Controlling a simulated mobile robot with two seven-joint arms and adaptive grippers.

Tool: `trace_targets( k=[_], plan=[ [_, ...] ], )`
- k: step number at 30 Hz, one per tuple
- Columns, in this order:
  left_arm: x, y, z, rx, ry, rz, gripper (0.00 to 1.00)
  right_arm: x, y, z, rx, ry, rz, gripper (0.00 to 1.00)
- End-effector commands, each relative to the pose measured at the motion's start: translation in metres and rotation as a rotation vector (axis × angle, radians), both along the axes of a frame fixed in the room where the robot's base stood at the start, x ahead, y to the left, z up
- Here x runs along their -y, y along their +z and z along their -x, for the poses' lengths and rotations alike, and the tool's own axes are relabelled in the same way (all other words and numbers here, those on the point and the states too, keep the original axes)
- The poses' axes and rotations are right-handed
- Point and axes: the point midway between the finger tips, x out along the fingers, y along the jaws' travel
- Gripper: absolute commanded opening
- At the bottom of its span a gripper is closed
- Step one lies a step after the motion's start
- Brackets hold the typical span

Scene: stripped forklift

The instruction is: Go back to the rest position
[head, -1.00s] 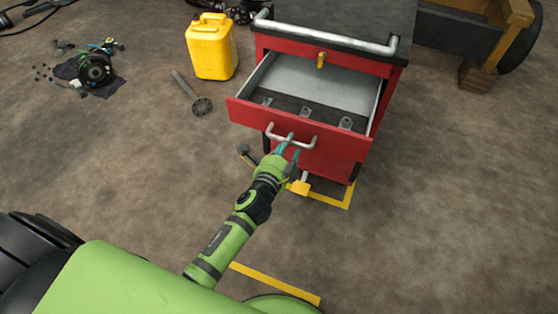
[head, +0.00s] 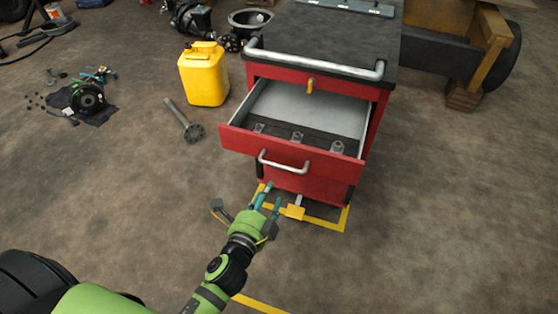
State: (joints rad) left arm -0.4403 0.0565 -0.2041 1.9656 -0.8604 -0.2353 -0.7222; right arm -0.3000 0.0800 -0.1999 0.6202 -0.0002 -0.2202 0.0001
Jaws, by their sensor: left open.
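My left gripper (head: 267,198) is green with teal fingers. It is open and empty, in front of and below the drawer handle (head: 284,162), apart from it. The red tool cabinet (head: 312,187) has its top drawer (head: 318,116) pulled out. Several small metal parts lie inside the drawer on a dark strip. My right gripper is not in view.
A yellow canister (head: 204,76) and a flanged metal shaft (head: 182,120) are on the floor left of the cabinet. A cloth with parts (head: 91,102) lies far left. Yellow floor tape (head: 322,223) and a yellow pedal (head: 295,212) are near the gripper. Floor at right is clear.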

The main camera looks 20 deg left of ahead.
Motion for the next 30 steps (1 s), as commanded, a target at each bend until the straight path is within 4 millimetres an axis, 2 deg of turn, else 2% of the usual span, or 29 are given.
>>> trace_targets(
  k=[5, 8, 11, 14, 15, 17, 18, 20, 21, 23, 24, 27, 30],
  plan=[
    [0.000, -0.001, 0.000, -0.002, 0.000, 0.002, 0.46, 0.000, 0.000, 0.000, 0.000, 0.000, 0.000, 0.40],
    [0.000, -0.015, 0.002, -0.035, 0.004, 0.028, 0.46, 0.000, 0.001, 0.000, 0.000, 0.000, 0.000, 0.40],
    [0.001, -0.055, 0.010, -0.132, 0.020, 0.108, 0.46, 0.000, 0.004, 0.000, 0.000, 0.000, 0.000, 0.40],
    [0.000, -0.119, 0.031, -0.289, 0.068, 0.242, 0.46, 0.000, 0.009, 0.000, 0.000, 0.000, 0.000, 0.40],
    [-0.002, -0.147, 0.044, -0.360, 0.099, 0.302, 0.46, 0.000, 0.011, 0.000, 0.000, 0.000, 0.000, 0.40],
    [-0.005, -0.187, 0.066, -0.465, 0.159, 0.393, 0.46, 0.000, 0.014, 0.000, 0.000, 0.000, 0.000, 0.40],
    [-0.008, -0.212, 0.084, -0.534, 0.207, 0.454, 0.46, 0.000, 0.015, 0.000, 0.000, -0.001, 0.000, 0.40],
    [-0.013, -0.248, 0.113, -0.634, 0.288, 0.538, 0.46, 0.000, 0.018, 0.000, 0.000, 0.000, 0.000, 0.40],
    [-0.017, -0.269, 0.134, -0.697, 0.350, 0.592, 0.46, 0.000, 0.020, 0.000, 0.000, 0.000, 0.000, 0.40],
    [-0.024, -0.299, 0.170, -0.788, 0.453, 0.668, 0.46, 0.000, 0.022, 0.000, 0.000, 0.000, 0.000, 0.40],
    [-0.029, -0.316, 0.194, -0.844, 0.527, 0.714, 0.46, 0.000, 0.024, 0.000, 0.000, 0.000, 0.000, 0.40],
    [-0.041, -0.348, 0.253, -0.956, 0.719, 0.814, 0.46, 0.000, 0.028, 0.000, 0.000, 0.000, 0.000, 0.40],
    [-0.052, -0.367, 0.304, -1.028, 0.892, 0.882, 0.46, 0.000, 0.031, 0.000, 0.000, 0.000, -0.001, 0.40]
  ],
)
